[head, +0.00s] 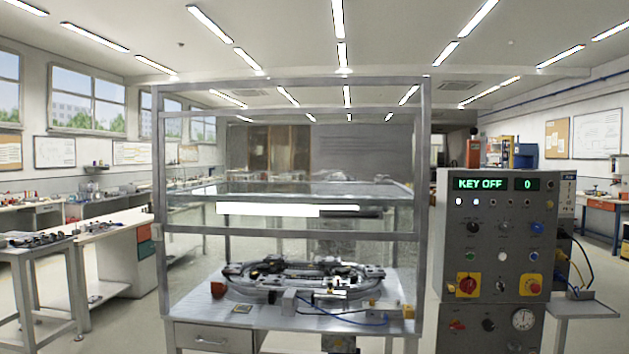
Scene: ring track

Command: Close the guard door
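The guard enclosure is a grey metal frame (427,200) with clear panels around a bench. At its front, the guard door (290,231) looks like a clear panel with a grey bottom rail at about mid-height. A white and dark strip (287,210) shows just above that rail; I cannot tell whether it is a handle or something behind the panel. Below the rail the front appears open, so the door seems raised. The ring track (300,275) sits on the bench inside. Neither of my grippers is in view.
A control panel (492,240) at right reads "KEY OFF" and "0", with buttons, knobs and a gauge. A blue cable (350,320) lies on the bench (190,305) beside the track.

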